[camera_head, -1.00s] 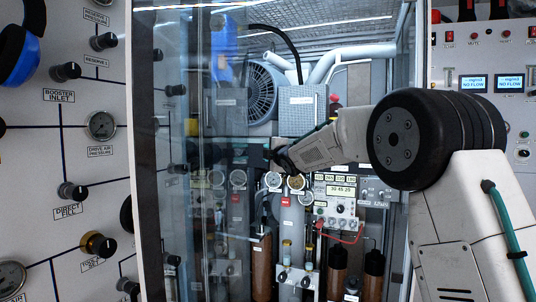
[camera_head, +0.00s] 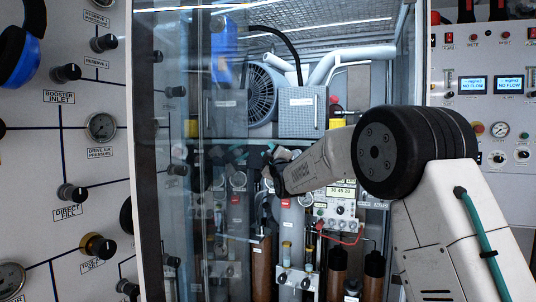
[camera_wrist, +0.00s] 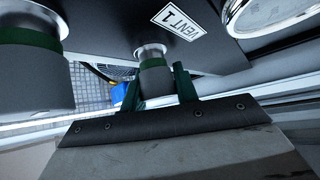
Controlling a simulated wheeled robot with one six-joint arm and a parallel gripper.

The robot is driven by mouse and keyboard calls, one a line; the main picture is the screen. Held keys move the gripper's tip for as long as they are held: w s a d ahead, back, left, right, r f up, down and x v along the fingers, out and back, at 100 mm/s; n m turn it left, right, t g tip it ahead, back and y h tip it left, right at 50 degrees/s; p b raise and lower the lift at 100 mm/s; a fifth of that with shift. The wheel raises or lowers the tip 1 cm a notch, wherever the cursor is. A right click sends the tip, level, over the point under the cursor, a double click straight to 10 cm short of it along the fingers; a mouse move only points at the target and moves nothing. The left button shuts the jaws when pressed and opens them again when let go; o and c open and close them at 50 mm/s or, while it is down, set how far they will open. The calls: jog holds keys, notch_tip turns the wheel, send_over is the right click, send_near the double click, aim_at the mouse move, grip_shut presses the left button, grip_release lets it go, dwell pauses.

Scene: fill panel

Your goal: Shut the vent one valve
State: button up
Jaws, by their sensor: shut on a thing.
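The vent one valve is a grey knob with a green band (camera_wrist: 153,86), below a dark plate with a white "VENT 1" label (camera_wrist: 178,17) in the wrist view. My gripper (camera_wrist: 157,82) has its two green fingers on either side of this knob and is shut on it. In the head view my gripper reaches into the cabinet, and its fingers and the knob are too small and dark to make out.
A larger similar knob (camera_wrist: 30,75) is close at the left of the wrist view, with a round gauge (camera_wrist: 265,14) at upper right. In the head view a glass door (camera_head: 180,110) stands left of my arm. Gauges and bottles (camera_head: 373,270) fill the cabinet below.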

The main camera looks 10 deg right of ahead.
jog(key=shift+m+t+h, duration=0.4)
jog(key=shift+m, duration=0.3)
jog(key=shift+r+m, duration=0.1)
jog(key=shift+m, duration=0.2)
jog(key=o, duration=1)
jog(key=shift+c, duration=0.2)
jog(key=v, duration=0.7)
jog(key=shift+s+f, duration=0.25)
jog(key=shift+s, duration=0.1)
